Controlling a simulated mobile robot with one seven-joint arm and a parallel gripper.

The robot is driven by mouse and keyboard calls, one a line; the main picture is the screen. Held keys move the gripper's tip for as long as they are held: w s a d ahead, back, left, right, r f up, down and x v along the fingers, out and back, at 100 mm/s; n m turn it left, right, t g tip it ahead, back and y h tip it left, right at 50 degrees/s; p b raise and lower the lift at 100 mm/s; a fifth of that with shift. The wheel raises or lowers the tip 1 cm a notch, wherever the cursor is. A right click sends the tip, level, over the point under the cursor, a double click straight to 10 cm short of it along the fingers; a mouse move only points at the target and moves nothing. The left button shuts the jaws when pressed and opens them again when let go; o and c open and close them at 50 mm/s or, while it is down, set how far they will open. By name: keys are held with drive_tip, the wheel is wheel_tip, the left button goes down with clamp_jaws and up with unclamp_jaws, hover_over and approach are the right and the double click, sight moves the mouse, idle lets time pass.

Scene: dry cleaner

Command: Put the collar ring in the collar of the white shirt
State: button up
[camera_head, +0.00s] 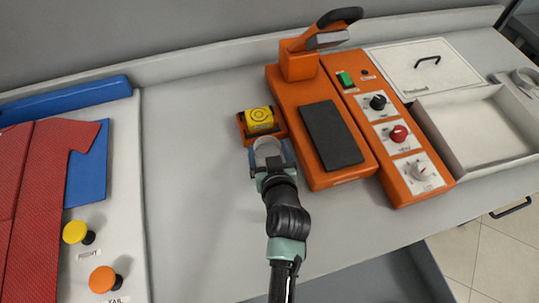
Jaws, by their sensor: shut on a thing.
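My gripper (268,160) is over the middle of the counter, just in front of a small yellow block with a ring mark. It is shut on a pale, rounded piece (266,147), which looks like the collar ring; my fingers hide part of it. I see no white shirt. The only garment in view is a red one (40,190) lying at the left edge, cut off by the frame.
The yellow block (259,117) sits in an orange holder beside an orange press (287,95) with knobs. A white tray (468,172) and a grey curved piece (523,82) are at the right. Yellow (75,232) and orange (102,279) buttons stand at the left. The grey counter (190,170) left of my gripper is clear.

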drive_tip(key=shift+f, duration=1.45)
drive_tip(key=shift+f+b, duration=0.2)
drive_tip(key=shift+b, duration=0.2)
drive_tip(key=o, duration=1.1)
drive_tip(key=shift+r, duration=0.1)
drive_tip(key=shift+c, duration=0.2)
